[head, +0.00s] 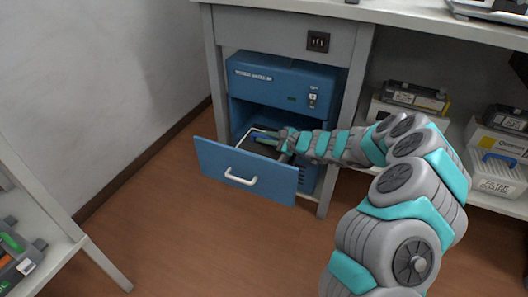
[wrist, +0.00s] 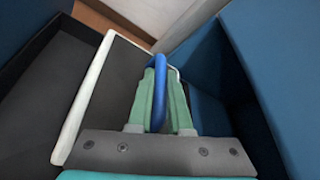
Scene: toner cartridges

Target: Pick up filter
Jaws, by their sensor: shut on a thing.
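The filter is a dark flat panel with a white edge (wrist: 84,104) and a blue handle (wrist: 158,66). It lies in the pulled-out blue drawer (head: 218,165) of the blue machine, where its handle also shows in the head view (head: 261,135). My gripper (wrist: 161,78) is shut on the blue handle, with one green finger on each side of it. In the head view my gripper (head: 276,139) reaches into the drawer from the right. The near part of the filter is hidden by the gripper in the wrist view.
The blue machine (head: 285,75) stands under the worktop (head: 430,18), above the drawer. Shelves on the right hold toner boxes (head: 415,97) and a white bin with a blue handle (head: 497,163). Another shelf unit (head: 45,205) stands at left. The floor (head: 195,235) before the drawer is clear.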

